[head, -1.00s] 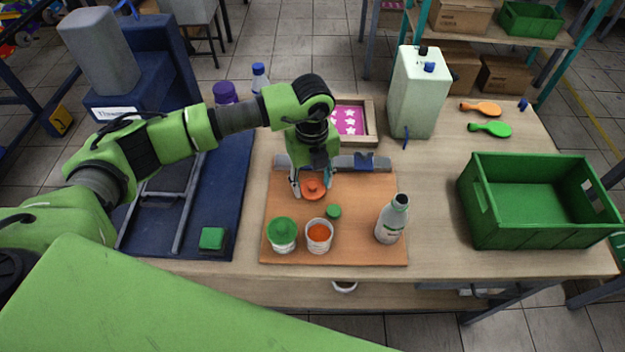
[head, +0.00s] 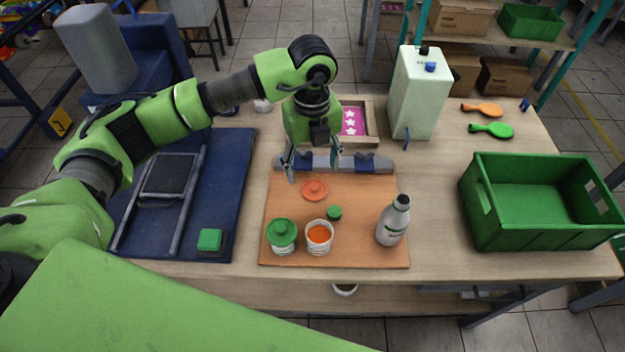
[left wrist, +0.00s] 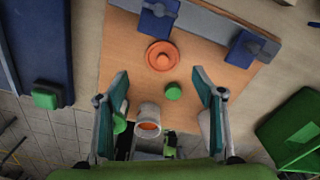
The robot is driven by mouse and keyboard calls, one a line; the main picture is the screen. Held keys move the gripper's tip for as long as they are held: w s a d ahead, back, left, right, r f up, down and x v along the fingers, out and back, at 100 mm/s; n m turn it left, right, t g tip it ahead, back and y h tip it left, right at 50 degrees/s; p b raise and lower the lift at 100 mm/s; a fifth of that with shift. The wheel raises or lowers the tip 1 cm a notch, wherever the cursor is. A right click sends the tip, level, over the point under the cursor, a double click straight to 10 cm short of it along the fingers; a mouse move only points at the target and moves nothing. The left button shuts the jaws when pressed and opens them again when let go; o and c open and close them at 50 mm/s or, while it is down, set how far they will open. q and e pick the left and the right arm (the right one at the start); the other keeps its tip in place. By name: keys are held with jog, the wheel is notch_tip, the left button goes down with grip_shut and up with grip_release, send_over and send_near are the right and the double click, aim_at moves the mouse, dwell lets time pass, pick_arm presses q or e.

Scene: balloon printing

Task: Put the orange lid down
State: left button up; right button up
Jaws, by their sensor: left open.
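The orange lid (head: 315,190) lies flat on the orange-brown board (head: 360,235), towards its back edge. It also shows in the left wrist view (left wrist: 162,55), clear of the fingers. My left gripper (head: 315,168) is open and empty, raised above the board behind the lid in the head view. An uncovered white jar with orange contents (head: 319,237) stands near the board's front. Beside it is a jar with a green lid (head: 282,235). My right gripper is not in view.
A small green cap (head: 334,212) and an upright bottle (head: 394,220) are on the board. A grey bar with blue blocks (head: 372,163) runs along its back edge. A green crate (head: 535,200) stands at right. Table between board and crate is clear.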

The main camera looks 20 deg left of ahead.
pick_arm(q)
notch_tip(320, 180, up, 6)
jog(key=shift+f+b, duration=0.25)
jog(key=shift+b, duration=0.1)
